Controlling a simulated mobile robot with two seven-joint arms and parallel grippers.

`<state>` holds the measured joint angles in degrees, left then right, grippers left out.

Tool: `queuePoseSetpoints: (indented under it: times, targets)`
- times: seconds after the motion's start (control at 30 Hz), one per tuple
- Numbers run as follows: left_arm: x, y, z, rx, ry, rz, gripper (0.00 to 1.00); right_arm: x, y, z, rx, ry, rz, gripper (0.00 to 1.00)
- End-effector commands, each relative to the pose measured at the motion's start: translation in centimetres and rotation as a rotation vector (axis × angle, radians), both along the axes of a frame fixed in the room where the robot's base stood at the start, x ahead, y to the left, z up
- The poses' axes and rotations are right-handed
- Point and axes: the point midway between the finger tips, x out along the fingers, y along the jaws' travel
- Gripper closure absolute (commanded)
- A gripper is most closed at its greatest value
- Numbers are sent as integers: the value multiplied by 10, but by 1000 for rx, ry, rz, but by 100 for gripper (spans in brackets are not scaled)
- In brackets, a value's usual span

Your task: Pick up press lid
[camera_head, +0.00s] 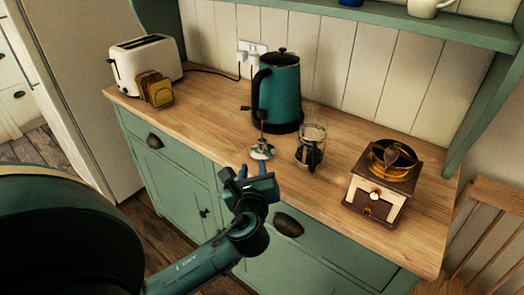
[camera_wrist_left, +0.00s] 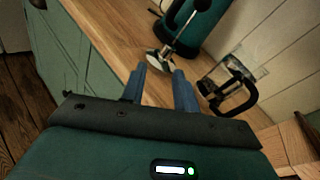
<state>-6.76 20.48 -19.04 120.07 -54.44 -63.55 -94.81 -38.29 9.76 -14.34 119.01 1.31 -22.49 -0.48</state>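The press lid (camera_head: 262,150) stands upright on the wooden counter, left of the glass press (camera_head: 311,148) and in front of the teal kettle. It has a shiny metal disc at the bottom, a thin rod and a dark top. In the left wrist view, the lid's disc (camera_wrist_left: 161,58) shows just beyond my fingertips, with the rod rising away. My left gripper (camera_head: 234,172) is open and empty at the counter's front edge, short of the lid. Its two blue fingers (camera_wrist_left: 159,75) are apart. My right gripper is in neither view.
The teal kettle (camera_head: 278,92) stands close behind the lid. The counter (camera_head: 200,105) left of the lid is clear.

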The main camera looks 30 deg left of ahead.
Motion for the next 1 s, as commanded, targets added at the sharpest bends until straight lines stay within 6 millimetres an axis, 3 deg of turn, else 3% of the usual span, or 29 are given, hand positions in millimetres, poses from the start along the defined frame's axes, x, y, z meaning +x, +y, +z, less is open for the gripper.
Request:
queuePoseSetpoints:
  times: [0.1, 0.23, 0.53, 0.83, 1.0]
  targets:
    - [14, -1, 19, 231, 20, -39, 70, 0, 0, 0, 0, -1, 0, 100]
    - [25, 2, 27, 336, 32, -51, 70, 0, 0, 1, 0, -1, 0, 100]
    - [72, 29, 28, 342, 34, -49, 70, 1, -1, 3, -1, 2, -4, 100]
    - [94, 41, 28, 339, 34, -51, 70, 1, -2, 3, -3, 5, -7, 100]
    - [118, 52, 31, 337, 34, -49, 70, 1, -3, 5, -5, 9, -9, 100]
